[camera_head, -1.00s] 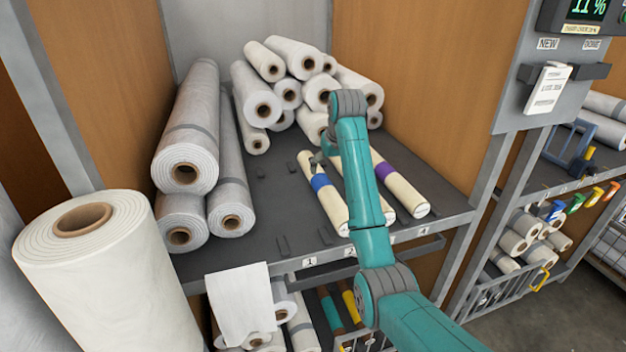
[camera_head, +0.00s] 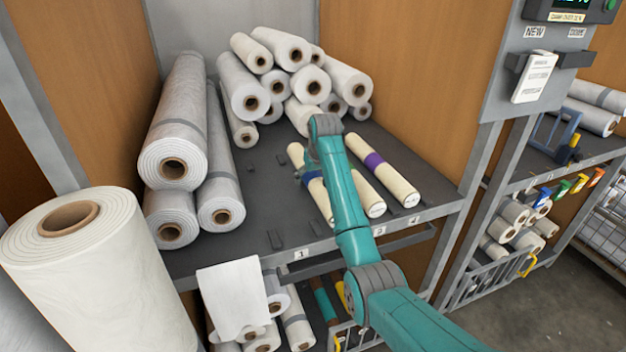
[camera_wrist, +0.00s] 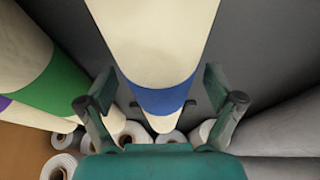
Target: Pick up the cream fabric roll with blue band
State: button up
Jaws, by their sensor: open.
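The cream fabric roll with blue band (camera_head: 323,203) lies on the dark shelf, partly hidden by my arm. In the wrist view this roll (camera_wrist: 155,40) runs down the middle, its blue band (camera_wrist: 162,98) lying between the two fingers. My gripper (camera_wrist: 160,92) is open, with one finger on each side of the roll. Gaps show beside the roll, and I see no clear contact. In the head view my gripper (camera_head: 304,174) is small and mostly hidden at the band.
A cream roll with green band (camera_wrist: 60,85) lies beside it, then one with purple band (camera_head: 400,186). Large grey rolls (camera_head: 175,140) are stacked left, white rolls (camera_head: 312,84) behind. A big white roll (camera_head: 95,270) stands front left. Bare shelf (camera_head: 262,190) lies left of the target.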

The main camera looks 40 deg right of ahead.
jog(key=shift+f, duration=0.1)
jog(key=shift+c, duration=0.3)
jog(key=c, duration=1.5)
jog(key=shift+c, duration=0.3)
